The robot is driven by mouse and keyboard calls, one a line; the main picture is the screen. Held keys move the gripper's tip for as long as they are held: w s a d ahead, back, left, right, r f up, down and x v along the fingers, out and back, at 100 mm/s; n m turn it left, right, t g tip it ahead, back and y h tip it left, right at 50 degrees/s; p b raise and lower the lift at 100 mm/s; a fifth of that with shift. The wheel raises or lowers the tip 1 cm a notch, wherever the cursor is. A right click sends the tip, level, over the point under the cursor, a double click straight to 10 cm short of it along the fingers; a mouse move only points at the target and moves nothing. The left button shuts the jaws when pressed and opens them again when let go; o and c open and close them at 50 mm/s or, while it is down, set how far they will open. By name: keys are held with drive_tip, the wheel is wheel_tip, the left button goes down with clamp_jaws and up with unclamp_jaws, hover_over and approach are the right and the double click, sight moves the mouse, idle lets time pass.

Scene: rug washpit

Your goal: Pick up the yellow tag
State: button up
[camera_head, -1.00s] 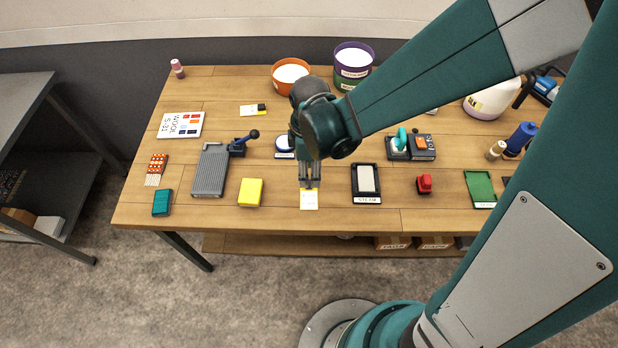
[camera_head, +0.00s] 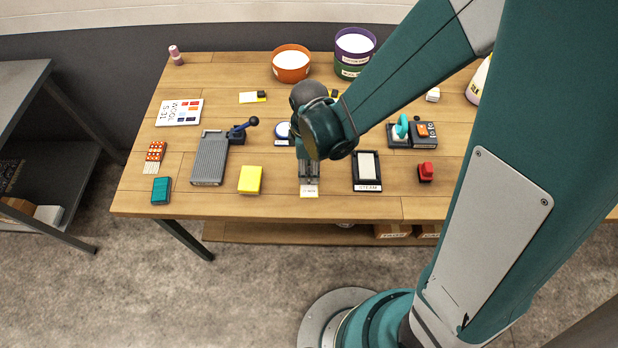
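A small pale tag (camera_head: 309,194) with printed text lies flat near the front edge of the wooden table, in the middle. Its upper part, which showed a yellow strip earlier, is now mostly hidden by my gripper (camera_head: 309,182). My gripper points down right at the tag's far part, with its fingertips at or just above the tabletop. The fingers are small and dark here, and I cannot tell whether they are apart, shut, or touching the tag.
A yellow block (camera_head: 250,180) lies left of the tag, and a black-framed pad (camera_head: 367,171) lies to its right. A round blue-and-white item (camera_head: 282,132) stands behind my gripper, partly hidden. A grey ridged plate (camera_head: 210,158) and a red item (camera_head: 426,172) lie farther out.

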sight(309, 170)
idle(0.5)
drive_tip(key=c, duration=0.8)
drive_tip(key=shift+r, duration=0.1)
drive_tip(key=shift+r+p, duration=0.85)
drive_tip(key=shift+r, duration=4.05)
